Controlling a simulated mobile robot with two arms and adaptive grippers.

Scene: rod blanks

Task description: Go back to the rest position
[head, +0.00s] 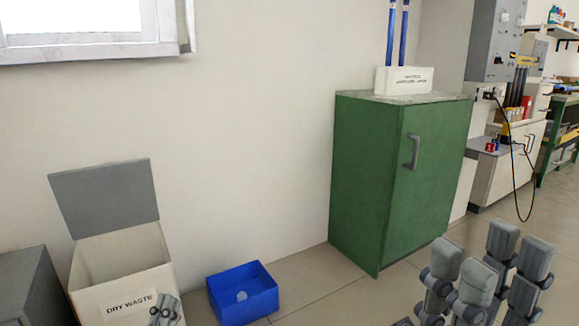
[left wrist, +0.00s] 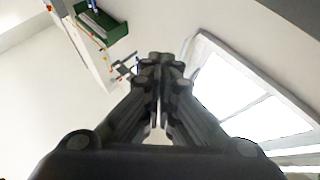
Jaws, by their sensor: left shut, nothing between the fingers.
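My left gripper (head: 165,311) shows only in part at the bottom edge of the head view, in front of the white dry waste bin. In the left wrist view my left gripper (left wrist: 160,62) has its dark fingers together with nothing between them. My right gripper (head: 487,282) is at the lower right of the head view, in front of the floor by the green cabinet. Its grey finger parts are cut off by the frame's bottom edge, and I cannot tell how far apart its fingertips are.
The lidded dry waste bin (head: 90,262) stands at the left. A blue box (head: 243,300) sits on the floor beside it. A green cabinet (head: 375,185) carries a white holder (head: 384,82) with two blue rods (head: 391,35). Floor is clear between box and cabinet.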

